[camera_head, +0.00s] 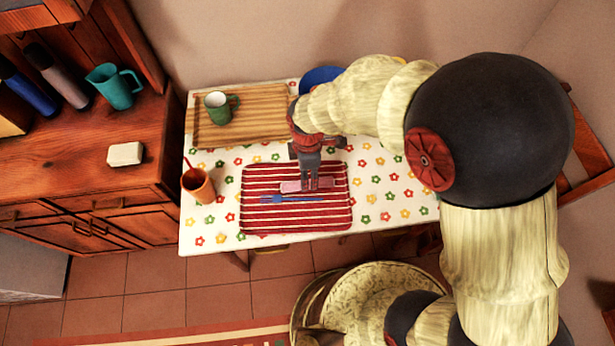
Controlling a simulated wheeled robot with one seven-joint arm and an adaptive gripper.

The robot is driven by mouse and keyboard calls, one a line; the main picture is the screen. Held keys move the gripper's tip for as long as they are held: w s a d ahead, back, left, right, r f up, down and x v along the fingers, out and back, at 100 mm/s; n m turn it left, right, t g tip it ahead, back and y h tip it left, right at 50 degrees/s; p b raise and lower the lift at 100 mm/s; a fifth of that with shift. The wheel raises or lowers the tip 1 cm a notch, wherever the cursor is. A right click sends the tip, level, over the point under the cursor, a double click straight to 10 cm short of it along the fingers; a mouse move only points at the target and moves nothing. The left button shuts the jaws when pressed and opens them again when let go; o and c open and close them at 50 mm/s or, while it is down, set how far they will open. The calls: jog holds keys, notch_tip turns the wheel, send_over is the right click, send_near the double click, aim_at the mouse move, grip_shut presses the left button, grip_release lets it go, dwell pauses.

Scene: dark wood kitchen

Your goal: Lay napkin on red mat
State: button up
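The red mat (262,222) with pale stripes lies flat near the front of the flowered tablecloth. A small pink folded cloth, which looks like the napkin (291,187), is over the middle of the mat, partly hidden by my gripper. A blue utensil (284,199) lies across the mat just in front of it. My gripper (310,186) points down over the mat, with its fingertips at the napkin. The fingers look close together, but I cannot tell whether they grip the napkin or whether it touches the mat.
An orange cup (198,186) holding a utensil stands left of the mat. Behind are a wooden tray (262,129) with a green mug (218,107) and a blue dish (322,78), partly hidden by my arm. The tablecloth (390,205) is clear right of the mat.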

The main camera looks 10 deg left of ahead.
jog(key=d+r+m+t+p, duration=0.1)
jog(key=d+r+m, duration=0.4)
jog(key=r, duration=0.6)
jog(key=d+r+m+t+p, duration=0.1)
jog(key=d+r+m, duration=0.2)
jog(key=d+r, duration=0.5)
jog(key=s+d+r+m+t, duration=0.3)
jog(key=s+d+r+m, duration=0.7)
jog(key=r+m, duration=0.2)
jog(key=shift+s+m+t, duration=0.3)
